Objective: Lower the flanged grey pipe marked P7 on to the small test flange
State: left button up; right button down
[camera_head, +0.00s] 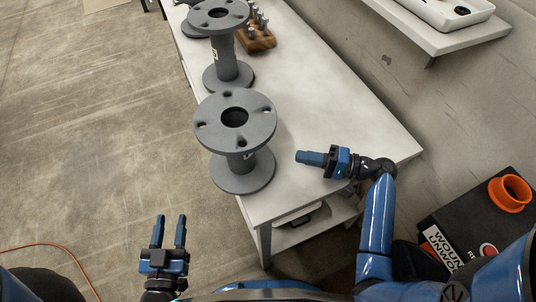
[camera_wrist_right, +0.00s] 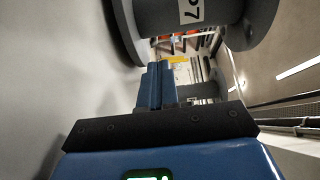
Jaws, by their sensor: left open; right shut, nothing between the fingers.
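The nearest flanged grey pipe (camera_head: 236,117) stands upright at the table's front left edge. Its label is partly visible in the head view. A grey pipe marked P7 (camera_wrist_right: 190,12) is close in the right wrist view, apparently this same one. My right gripper (camera_head: 300,156) is shut and empty, low over the table to the right of the pipe and apart from it; its closed fingers show in the wrist view (camera_wrist_right: 157,68). My left gripper (camera_head: 170,219) is open and empty over the floor, in front and left of the table. I cannot make out the small test flange.
The white table (camera_head: 340,90) is clear on the right. A wall shelf (camera_head: 437,38) carries a white tray. An orange ring (camera_head: 496,194) lies at right.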

jog(key=p, duration=0.1)
send_near(254, 161)
jog(key=w+a, duration=0.2)
jog(key=w, duration=0.1)
jog(key=w+a, duration=0.1)
jog(key=shift+w+a+r, duration=0.15)
jog(key=shift+w+r, duration=0.15)
jog(key=shift+r, duration=0.1)
jog(key=shift+s+a+p, duration=0.3)
jog(key=shift+s+a, duration=0.35)
jog(key=shift+a, duration=0.2)
jog(key=shift+s+a, duration=0.35)
jog(key=shift+a, duration=0.25)
jog(key=shift+s+a, duration=0.6)
jog(key=shift+a, duration=0.3)
jog(key=shift+w, duration=0.15)
